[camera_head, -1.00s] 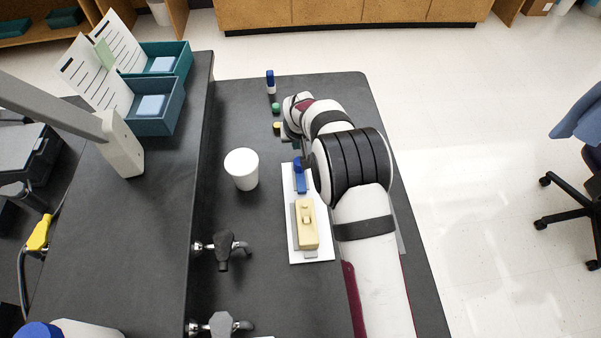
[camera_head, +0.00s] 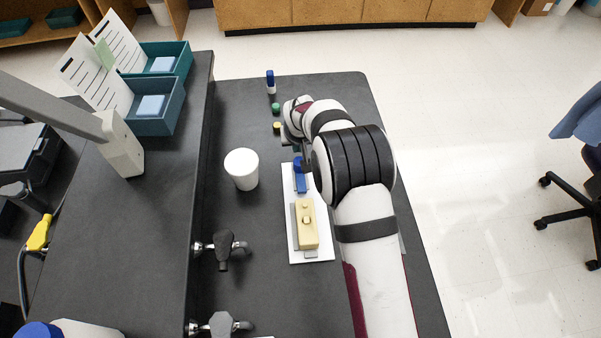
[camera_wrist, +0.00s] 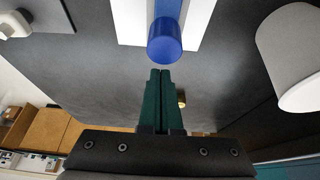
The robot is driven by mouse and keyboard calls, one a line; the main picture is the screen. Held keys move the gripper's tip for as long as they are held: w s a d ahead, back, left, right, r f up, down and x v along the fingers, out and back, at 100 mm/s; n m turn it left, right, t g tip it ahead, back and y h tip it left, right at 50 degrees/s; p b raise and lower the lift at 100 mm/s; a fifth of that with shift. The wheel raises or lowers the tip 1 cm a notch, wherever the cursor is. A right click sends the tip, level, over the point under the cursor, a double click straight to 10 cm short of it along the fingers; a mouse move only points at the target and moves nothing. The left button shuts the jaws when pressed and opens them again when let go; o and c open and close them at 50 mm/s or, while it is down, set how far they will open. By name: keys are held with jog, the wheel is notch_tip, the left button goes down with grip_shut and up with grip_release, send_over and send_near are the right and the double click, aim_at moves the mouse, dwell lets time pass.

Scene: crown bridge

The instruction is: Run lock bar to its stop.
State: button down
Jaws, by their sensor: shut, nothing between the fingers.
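A blue bar (camera_head: 300,183), which looks like the lock bar, lies on a white base plate (camera_head: 318,250) in the head view. A blue round knob (camera_head: 298,163) stands at its far end. A pale yellow block (camera_head: 307,232) with a small light nub on top sits on the plate at the near end. In the wrist view the knob (camera_wrist: 165,42) is just ahead of my gripper (camera_wrist: 160,76). Its green fingers are shut with nothing between them. They look close to the knob; I cannot tell whether they touch it. My arm hides the gripper's tips in the head view.
A white cup (camera_head: 241,169) stands left of the plate. A blue-capped vial (camera_head: 270,82) and small green (camera_head: 276,108) and yellow (camera_head: 277,127) pieces stand beyond the plate.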

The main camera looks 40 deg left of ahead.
aim_at(299, 159)
jog(key=shift+s+d, duration=1.9)
jog(key=shift+w+a, duration=0.55)
jog(key=shift+r, duration=3.5)
jog(key=w+d+r+m+h, duration=0.15)
jog(key=d+r+m, duration=0.4)
jog(key=d, duration=0.85)
jog(key=s+d+r+m+g, duration=0.1)
jog(key=s+d+r, duration=0.2)
jog(key=d, duration=0.5)
jog(key=s+d+r+m+g, duration=0.1)
jog(key=s+d+r+m, duration=0.2)
jog(key=d, duration=0.4)
jog(key=s+d+m, duration=0.2)
jog(key=s+d, duration=0.3)
jog(key=s, duration=0.4)
jog(key=s+d+m+g, duration=0.1)
jog(key=s+d+m, duration=0.2)
jog(key=s, duration=0.5)
jog(key=shift+s+d+r, duration=0.2)
jog(key=shift+s+d, duration=0.15)
jog(key=shift+d, duration=0.55)
